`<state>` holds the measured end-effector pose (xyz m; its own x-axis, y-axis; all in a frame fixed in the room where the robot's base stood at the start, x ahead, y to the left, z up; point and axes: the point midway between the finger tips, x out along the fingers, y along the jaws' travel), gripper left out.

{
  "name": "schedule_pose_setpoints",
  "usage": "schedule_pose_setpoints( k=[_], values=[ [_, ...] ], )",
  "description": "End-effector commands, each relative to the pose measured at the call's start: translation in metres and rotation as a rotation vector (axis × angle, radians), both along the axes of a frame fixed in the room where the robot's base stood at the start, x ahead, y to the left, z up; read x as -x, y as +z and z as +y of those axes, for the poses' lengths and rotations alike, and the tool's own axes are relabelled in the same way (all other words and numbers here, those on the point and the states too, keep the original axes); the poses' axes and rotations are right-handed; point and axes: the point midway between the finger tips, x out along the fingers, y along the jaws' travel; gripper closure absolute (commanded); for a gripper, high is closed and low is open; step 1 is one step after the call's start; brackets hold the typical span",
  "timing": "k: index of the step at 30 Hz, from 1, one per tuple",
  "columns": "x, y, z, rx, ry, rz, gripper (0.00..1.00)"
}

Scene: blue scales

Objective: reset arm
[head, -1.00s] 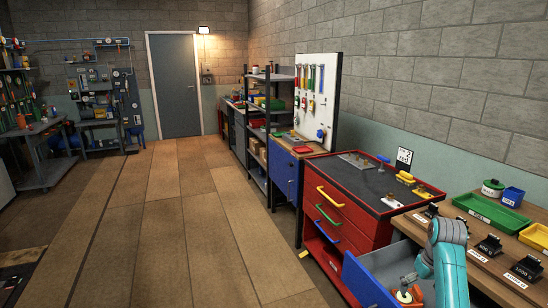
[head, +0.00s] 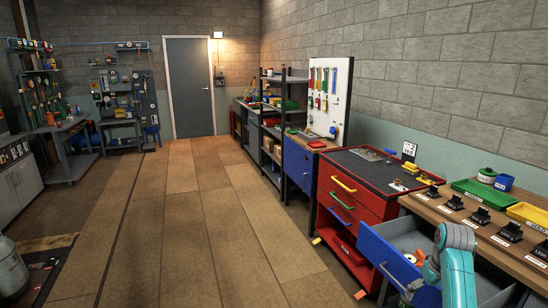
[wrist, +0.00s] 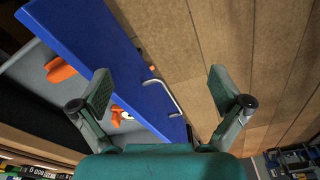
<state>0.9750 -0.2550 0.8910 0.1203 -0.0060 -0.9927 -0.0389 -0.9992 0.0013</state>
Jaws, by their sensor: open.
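My teal arm hangs at the lower right of the head view, with my gripper (head: 412,288) at the front edge of an open blue drawer (head: 378,262). In the wrist view, my gripper (wrist: 162,92) has its two fingers wide apart with nothing between them held. The drawer's blue front (wrist: 95,60) and its grey handle (wrist: 160,95) lie beyond the fingers. Orange items (wrist: 60,70) show inside the grey drawer. Whether the gripper touches the drawer cannot be told.
A red cabinet (head: 345,205) with coloured handles stands beyond the drawer. The wooden bench (head: 500,240) holds a row of black scale-like stands, a green tray (head: 482,192) and a yellow tray (head: 530,213). The brown floor (head: 220,240) to the left is open.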

Motion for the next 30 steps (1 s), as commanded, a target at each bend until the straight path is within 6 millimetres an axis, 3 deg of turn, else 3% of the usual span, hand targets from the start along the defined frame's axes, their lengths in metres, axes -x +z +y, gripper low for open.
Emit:
schedule_pose_setpoints(
  k=[10, 17, 23, 30],
  values=[
    [0.005, -0.028, 0.010, 0.010, -0.001, -0.029, 0.00],
    [0.012, -0.058, 0.021, 0.020, -0.001, -0.062, 0.00],
    [0.025, -0.097, 0.038, 0.034, -0.001, -0.108, 0.00],
    [0.058, -0.161, 0.070, 0.059, -0.003, -0.200, 0.00]
  ],
)
